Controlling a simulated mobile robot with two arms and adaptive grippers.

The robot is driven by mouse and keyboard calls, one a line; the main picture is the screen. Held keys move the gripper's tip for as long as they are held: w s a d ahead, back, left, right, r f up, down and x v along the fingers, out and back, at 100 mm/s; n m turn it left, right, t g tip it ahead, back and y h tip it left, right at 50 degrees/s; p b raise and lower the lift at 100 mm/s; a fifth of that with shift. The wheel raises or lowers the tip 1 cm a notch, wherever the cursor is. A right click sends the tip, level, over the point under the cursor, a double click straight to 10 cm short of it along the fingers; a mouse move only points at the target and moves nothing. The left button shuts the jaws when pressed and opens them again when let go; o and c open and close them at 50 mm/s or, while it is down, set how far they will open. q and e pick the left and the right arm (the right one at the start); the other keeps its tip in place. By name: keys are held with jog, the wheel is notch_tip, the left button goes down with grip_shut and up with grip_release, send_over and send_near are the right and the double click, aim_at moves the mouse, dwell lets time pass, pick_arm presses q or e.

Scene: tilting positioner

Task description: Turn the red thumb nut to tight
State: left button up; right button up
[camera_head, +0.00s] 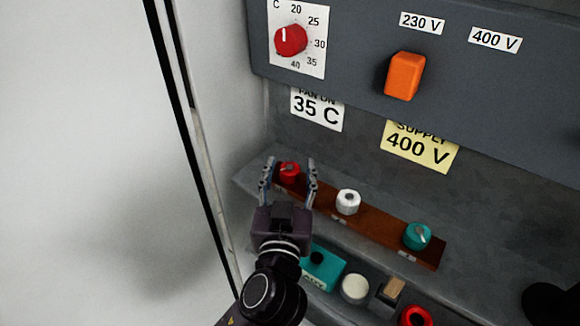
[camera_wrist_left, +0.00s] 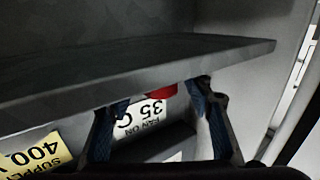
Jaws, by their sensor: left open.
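The red thumb nut (camera_head: 289,169) sits at the far left end of a brown strip (camera_head: 380,226) on the grey ledge. It has a light pointer mark on top. My left gripper (camera_head: 288,165) is open, with one finger on each side of the red nut; I cannot tell whether either finger touches it. My right gripper is not in view.
A white nut (camera_head: 348,202) and a teal nut (camera_head: 417,236) share the strip. Below are a teal block (camera_head: 323,267), a white round part (camera_head: 355,288) and a red ring (camera_head: 416,316). The panel above carries a red dial (camera_head: 290,40) and an orange switch (camera_head: 405,76).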

pick_arm(q)
jog(key=c, duration=1.2)
jog(key=shift+o, duration=0.2)
jog(key=shift+h, duration=0.3)
jog(key=m+h+p, duration=0.1)
jog(key=m+g+h+p, duration=0.1)
jog(key=h, duration=0.1)
jog(key=m+h, duration=0.1)
jog(key=shift+a+r+m+h+p, duration=0.1)
jog(key=shift+r+m+h+p, duration=0.2)
jog(key=shift+h+p, duration=0.1)
jog(key=m+g+h+p, duration=0.2)
jog(key=h, duration=0.1)
jog(key=shift+w+m+h, duration=0.15)
jog(key=shift+m+h, duration=0.15)
jog(key=shift+m, duration=0.1)
jog(key=m+g+h+p, duration=0.1)
jog(key=m+g+h, duration=0.1)
jog(key=g+h, duration=0.1)
jog(key=shift+f, duration=0.1)
jog(key=shift+m+g+h+p, duration=0.4)
jog(key=shift+m+g+h, duration=0.2)
jog(key=shift+m+g, duration=0.2)
jog(key=shift+m+g+h, duration=0.3)
jog(key=shift+m+g, duration=0.1)
jog(key=shift+g, duration=0.2)
